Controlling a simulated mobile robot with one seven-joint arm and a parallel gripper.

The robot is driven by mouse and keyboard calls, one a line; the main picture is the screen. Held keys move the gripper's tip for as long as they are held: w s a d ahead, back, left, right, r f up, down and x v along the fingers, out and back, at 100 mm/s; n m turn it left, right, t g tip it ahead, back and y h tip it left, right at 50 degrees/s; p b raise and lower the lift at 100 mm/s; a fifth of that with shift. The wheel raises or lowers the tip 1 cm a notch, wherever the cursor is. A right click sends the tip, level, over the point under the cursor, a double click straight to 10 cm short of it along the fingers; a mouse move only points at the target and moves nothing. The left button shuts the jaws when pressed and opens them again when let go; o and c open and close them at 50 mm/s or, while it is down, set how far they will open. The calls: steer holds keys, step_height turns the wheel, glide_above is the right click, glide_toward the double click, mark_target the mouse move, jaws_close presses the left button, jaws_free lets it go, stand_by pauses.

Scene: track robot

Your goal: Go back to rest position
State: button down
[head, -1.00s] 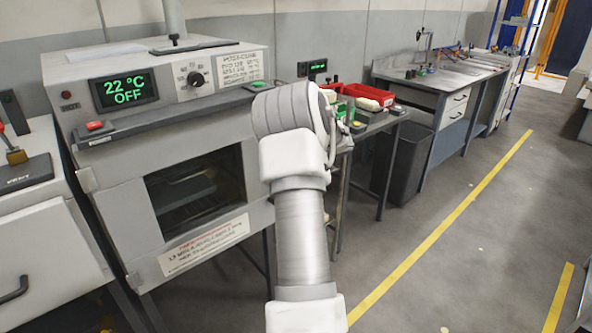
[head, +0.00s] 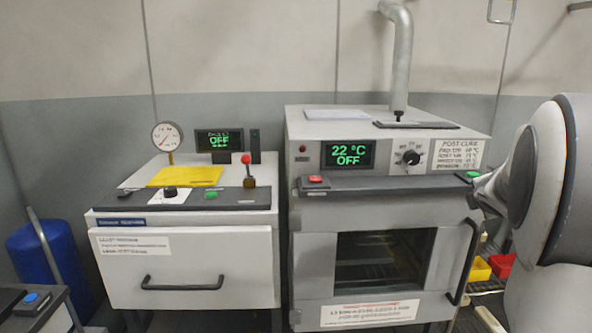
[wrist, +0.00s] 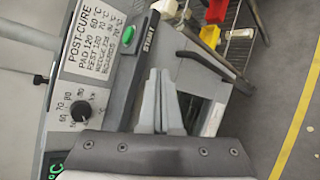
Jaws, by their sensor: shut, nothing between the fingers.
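My gripper (wrist: 160,75) shows in the wrist view with its two grey fingers together and nothing between them. It is in front of the post-cure oven's control panel (wrist: 95,95), close to the green START button (wrist: 130,42). In the head view my arm fills the right edge, and its end reaches the right front corner of the post-cure oven (head: 310,245). The oven's display (head: 348,155) reads 22 °C OFF, and its windowed door looks closed. I cannot make out the fingertips in the head view.
A white cabinet (head: 190,265) with a drawer handle, gauge (head: 167,137) and OFF display stands left of the oven. A blue drum (head: 40,250) is at the far left. Yellow (head: 478,268) and red bins (head: 502,265) sit beyond the oven. Open floor (wrist: 285,60) lies at the wrist view's right.

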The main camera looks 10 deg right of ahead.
steer(key=s+a+r+m+g+y+p, duration=0.1)
steer(key=s+a+r+m, duration=0.1)
steer(key=s+a+m, duration=0.5)
steer(key=s+a+r+m+g+y+p, duration=0.1)
steer(key=s+a+r+m, duration=0.2)
steer(key=a, duration=0.8)
steer(key=s+a+f+m+g+y+p, duration=0.1)
steer(key=s+a+f+m+y, duration=0.1)
steer(key=s+a, duration=0.6)
steer(key=s+a+f+m+g+y+p, duration=0.1)
steer(key=s+a+f+m+y, duration=0.2)
steer(key=s+a, duration=0.5)
steer(key=shift+s+a+f+m+g, duration=0.3)
steer(key=shift+a+f+m+g, duration=0.15)
steer(key=shift+a+m, duration=0.5)
